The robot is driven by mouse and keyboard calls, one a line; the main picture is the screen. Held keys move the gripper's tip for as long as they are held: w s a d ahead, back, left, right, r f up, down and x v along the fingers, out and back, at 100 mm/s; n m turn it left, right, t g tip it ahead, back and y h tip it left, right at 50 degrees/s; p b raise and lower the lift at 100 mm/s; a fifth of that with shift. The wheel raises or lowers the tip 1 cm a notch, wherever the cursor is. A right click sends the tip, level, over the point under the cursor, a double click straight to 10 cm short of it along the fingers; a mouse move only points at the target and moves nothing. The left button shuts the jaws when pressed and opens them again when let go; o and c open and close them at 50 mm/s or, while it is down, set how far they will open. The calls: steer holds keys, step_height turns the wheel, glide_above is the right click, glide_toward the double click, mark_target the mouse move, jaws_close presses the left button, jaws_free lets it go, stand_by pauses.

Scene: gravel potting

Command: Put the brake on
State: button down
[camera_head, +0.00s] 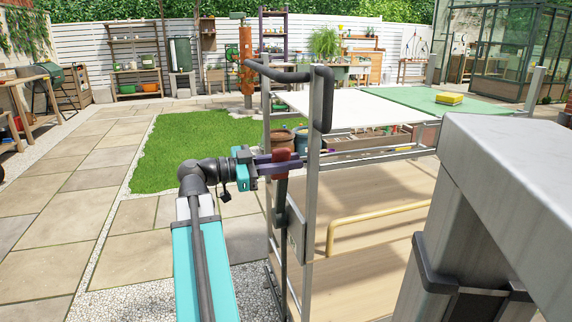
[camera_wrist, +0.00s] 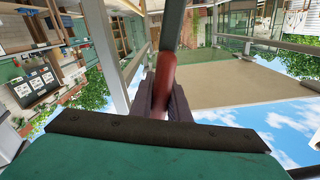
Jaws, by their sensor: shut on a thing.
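The cart (camera_head: 316,190) has a grey metal frame and pale wooden shelves, and stands in front of me on the right. A brake lever with a red grip (camera_head: 281,154) is on its left end, by a metal plate (camera_head: 297,230). The lever looks close to upright. My gripper (camera_head: 286,166) reaches it from the left and is shut on the red grip. In the wrist view the red grip (camera_wrist: 165,72) stands between the two dark fingers of my gripper (camera_wrist: 165,100). The fingers hide part of the grip.
A black push handle (camera_head: 285,74) juts from the cart's top left. A white board (camera_head: 330,106), a green mat (camera_head: 425,98) and a yellow block (camera_head: 449,98) are on its top.

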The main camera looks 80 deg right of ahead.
steer(key=shift+s, duration=0.1)
steer(key=c, duration=1.7)
jaws_free()
steer(key=shift+p+v, duration=1.65)
steer(key=shift+v, duration=5.2)
steer(key=shift+r, duration=0.1)
